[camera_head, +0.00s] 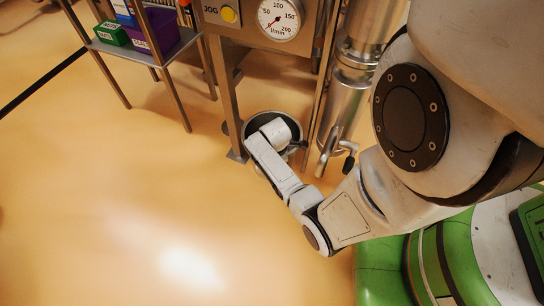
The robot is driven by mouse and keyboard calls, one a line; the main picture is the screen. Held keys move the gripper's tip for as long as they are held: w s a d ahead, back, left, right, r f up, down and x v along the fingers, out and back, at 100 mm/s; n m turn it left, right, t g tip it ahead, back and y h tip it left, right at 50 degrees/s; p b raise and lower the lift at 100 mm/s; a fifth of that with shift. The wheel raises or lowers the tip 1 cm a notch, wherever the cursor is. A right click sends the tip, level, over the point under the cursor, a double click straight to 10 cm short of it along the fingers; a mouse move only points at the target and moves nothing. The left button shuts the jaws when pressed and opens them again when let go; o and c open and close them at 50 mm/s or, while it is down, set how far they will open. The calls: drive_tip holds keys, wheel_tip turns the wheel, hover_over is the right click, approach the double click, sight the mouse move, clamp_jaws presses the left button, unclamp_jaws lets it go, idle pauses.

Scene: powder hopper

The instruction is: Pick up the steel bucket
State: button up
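The steel bucket (251,122) stands on the floor under the steel frame of the machine, partly hidden by my arm. Its round rim and dark inside show around the end of my arm. My gripper is at the bucket, but my own wrist covers its fingers. I cannot tell whether it touches the bucket or whether it is open or shut.
A machine with a round gauge (279,18) and a yellow JOG button (228,14) stands behind the bucket. A steel pipe (343,98) with a valve is right of it. A shelf (150,52) with boxes stands at upper left. The floor (120,200) at left is clear.

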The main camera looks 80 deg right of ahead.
drive_tip(key=shift+c, duration=0.3)
clamp_jaws()
idle(1.0)
